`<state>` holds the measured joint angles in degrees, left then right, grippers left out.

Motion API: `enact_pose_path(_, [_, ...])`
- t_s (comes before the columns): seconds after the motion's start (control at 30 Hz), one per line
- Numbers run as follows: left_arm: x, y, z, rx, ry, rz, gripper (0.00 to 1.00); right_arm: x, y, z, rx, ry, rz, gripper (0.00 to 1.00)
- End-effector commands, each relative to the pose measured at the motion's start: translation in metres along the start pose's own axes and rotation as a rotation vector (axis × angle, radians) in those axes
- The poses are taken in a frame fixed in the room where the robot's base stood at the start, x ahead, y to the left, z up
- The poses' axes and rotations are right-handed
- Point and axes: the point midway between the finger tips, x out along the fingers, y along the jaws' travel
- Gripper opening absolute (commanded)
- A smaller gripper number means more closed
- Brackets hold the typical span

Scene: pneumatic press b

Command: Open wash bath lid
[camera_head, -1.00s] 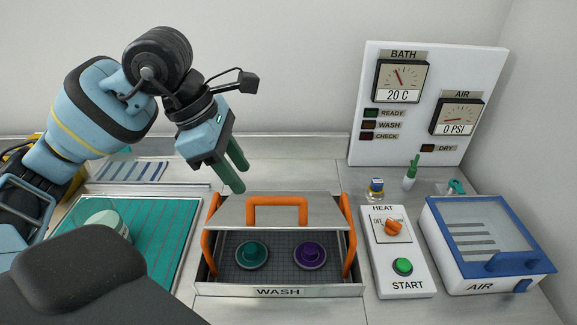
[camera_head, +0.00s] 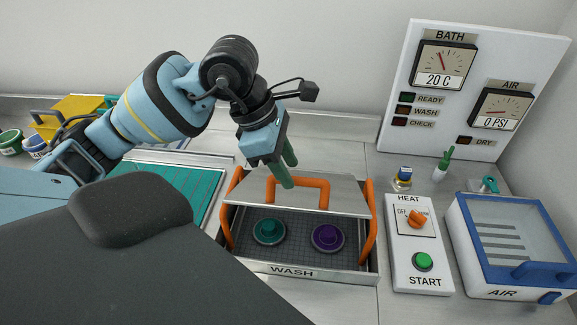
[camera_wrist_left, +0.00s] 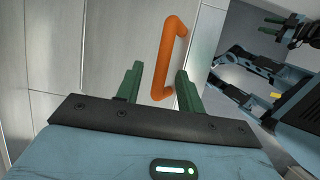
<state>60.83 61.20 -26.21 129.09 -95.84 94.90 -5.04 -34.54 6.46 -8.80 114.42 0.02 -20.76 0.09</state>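The wash bath (camera_head: 300,272) is a metal box with a WASH label. Its grey metal lid (camera_head: 345,195) carries an orange handle (camera_head: 298,182) and covers the back part of the bath in the head view. The front shows the dark interior. My left gripper (camera_head: 286,170) has green fingers pointing down at the handle, and one overlaps it in the picture. In the left wrist view the fingers (camera_wrist_left: 157,88) are spread, with the handle (camera_wrist_left: 172,55) between and beyond them. I cannot tell whether they touch it.
A teal piece (camera_head: 269,232) and a purple piece (camera_head: 327,237) sit inside the bath. Right of it are the HEAT/START box (camera_head: 418,265) and blue-framed AIR box (camera_head: 510,245). A gauge panel (camera_head: 460,90) stands behind. A teal mat (camera_head: 185,185) lies left.

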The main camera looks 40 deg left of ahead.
Motion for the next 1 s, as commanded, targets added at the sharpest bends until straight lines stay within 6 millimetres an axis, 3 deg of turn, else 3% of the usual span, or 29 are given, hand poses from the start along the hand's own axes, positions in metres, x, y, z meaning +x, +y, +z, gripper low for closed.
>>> enact_pose_path(0.4, [0.01, 0.0, 0.0, 0.0, -0.001, 0.001, 0.38, 0.001, 0.0, -0.003, -0.001, 0.007, 0.0, 0.36])
enact_pose_path(0.7, [0.01, 0.001, 0.0, -0.001, -0.001, 0.002, 0.0, 0.002, 0.0, 0.001, 0.0, -0.001, 0.0, 0.36])
enact_pose_path(1.0, [0.009, 0.002, -0.001, -0.002, 0.0, 0.005, 0.0, -0.001, -0.001, 0.007, 0.003, -0.015, -0.001, 0.36])
